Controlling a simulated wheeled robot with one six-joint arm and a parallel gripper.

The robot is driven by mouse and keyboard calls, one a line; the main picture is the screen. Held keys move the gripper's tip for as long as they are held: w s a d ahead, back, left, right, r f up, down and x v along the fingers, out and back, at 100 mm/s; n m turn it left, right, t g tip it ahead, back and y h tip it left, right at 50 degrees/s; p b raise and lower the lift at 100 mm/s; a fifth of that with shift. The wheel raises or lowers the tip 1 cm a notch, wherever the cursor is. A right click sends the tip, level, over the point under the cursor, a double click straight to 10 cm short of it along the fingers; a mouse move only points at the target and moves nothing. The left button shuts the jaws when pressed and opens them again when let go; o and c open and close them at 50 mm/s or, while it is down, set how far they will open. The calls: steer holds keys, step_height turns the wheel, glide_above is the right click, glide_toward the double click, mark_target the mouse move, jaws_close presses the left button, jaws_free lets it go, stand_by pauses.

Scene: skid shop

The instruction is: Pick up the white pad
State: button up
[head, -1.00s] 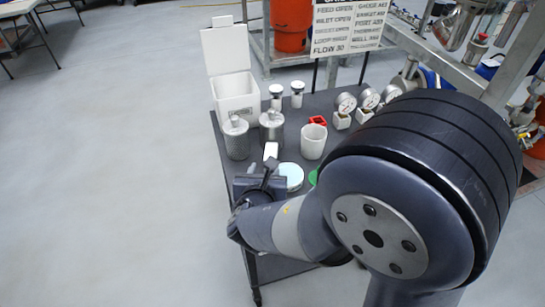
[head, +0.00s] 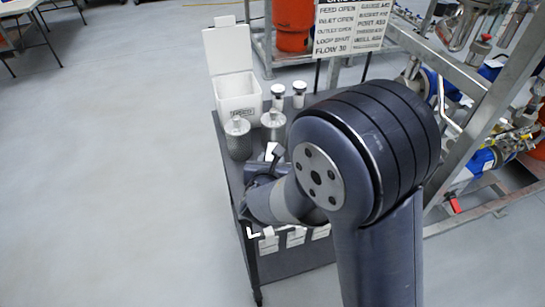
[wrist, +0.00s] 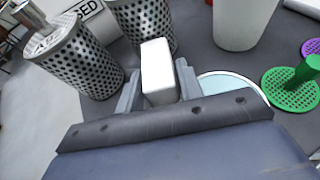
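The white pad (wrist: 158,72) is a small upright white block between my gripper's two fingers in the wrist view. The fingers of my gripper (wrist: 160,88) stand close along its left and right sides, with no clear gap; I cannot tell whether they press on it. In the head view the pad's top (head: 271,150) shows just beyond my gripper (head: 262,163), and my arm hides much of the area.
Perforated metal cylinders (wrist: 85,58) stand close on the left. A white cup (wrist: 240,22) is behind right. A pale blue disc (wrist: 232,84) and a green piece (wrist: 292,88) lie right. An open white bin (head: 238,97) stands at the back.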

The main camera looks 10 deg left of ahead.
mark_target(272, 157)
steer(key=c, duration=0.7)
steer(key=shift+o, duration=0.2)
step_height(272, 157, up, 18)
steer(key=p, duration=0.4)
